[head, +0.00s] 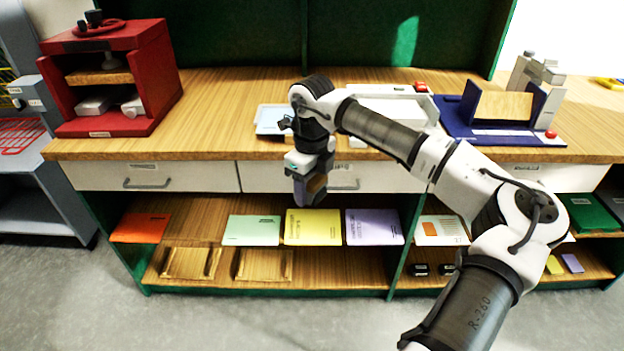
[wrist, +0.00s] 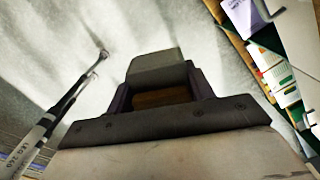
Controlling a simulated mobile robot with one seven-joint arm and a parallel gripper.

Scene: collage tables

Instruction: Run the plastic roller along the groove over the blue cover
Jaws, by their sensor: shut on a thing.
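My gripper (head: 308,196) points down in front of the bench, at drawer height and above the lower shelf. It is shut on a brown piece (head: 318,185), which also shows between the dark fingers in the wrist view (wrist: 160,98). Most of this piece is hidden, so I cannot tell whether it is the plastic roller. I cannot make out a blue cover with a groove. A pale blue tray (head: 270,121) lies on the bench top behind the gripper, partly hidden by the arm.
The bench top (head: 215,95) is clear at left centre. A red press (head: 112,80) stands left, a navy blue fixture (head: 505,110) right. Orange (head: 138,228), green (head: 251,230), yellow (head: 313,227) and purple (head: 375,227) covers lie on the shelf. Drawers (head: 150,177) front the bench.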

